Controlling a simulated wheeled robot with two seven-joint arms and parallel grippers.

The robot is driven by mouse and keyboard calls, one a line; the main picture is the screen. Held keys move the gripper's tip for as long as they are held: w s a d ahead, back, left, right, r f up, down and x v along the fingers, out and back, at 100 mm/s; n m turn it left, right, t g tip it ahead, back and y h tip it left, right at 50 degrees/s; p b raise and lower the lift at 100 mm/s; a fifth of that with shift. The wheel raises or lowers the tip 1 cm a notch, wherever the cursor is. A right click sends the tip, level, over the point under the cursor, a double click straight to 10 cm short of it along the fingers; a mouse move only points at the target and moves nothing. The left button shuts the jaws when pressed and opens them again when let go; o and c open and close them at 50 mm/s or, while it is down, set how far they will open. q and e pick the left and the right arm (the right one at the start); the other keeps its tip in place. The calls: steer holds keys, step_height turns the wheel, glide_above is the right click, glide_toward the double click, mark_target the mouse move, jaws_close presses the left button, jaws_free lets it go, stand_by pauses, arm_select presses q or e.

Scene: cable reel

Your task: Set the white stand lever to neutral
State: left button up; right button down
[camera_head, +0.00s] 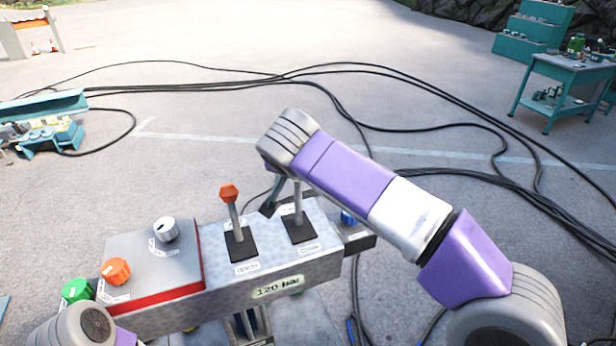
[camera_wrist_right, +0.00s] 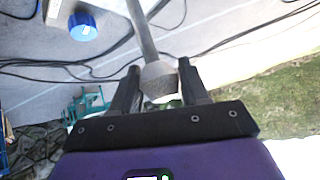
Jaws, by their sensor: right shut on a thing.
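The white stand lever (camera_head: 298,204) rises nearly upright from a black plate, the right one of two on the control box (camera_head: 220,285). Its top is hidden behind my right arm in the head view. In the right wrist view its pale knob (camera_wrist_right: 159,80) sits between the fingers of my right gripper (camera_wrist_right: 159,70), which is shut on it. The lever's shaft (camera_wrist_right: 143,32) runs up from the knob there. One dark finger of that gripper shows beside the lever in the head view. Part of my left arm shows at bottom left, but its gripper is out of view.
An orange-knobbed lever (camera_head: 231,208) stands just left of the white one. The box also carries a grey knob (camera_head: 165,230), an orange knob (camera_head: 116,271), a green knob (camera_head: 76,290) and a blue knob (camera_head: 348,217). Black cables (camera_head: 400,128) cross the ground behind.

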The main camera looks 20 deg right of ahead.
steer(key=c, duration=0.6)
jaws_free()
steer(key=v, duration=0.7)
steer(key=shift+s+a+r+p, duration=0.1)
steer(key=shift+s+r+p, duration=0.1)
steer(key=shift+r+p, duration=0.15)
steer(key=shift+f, duration=0.1)
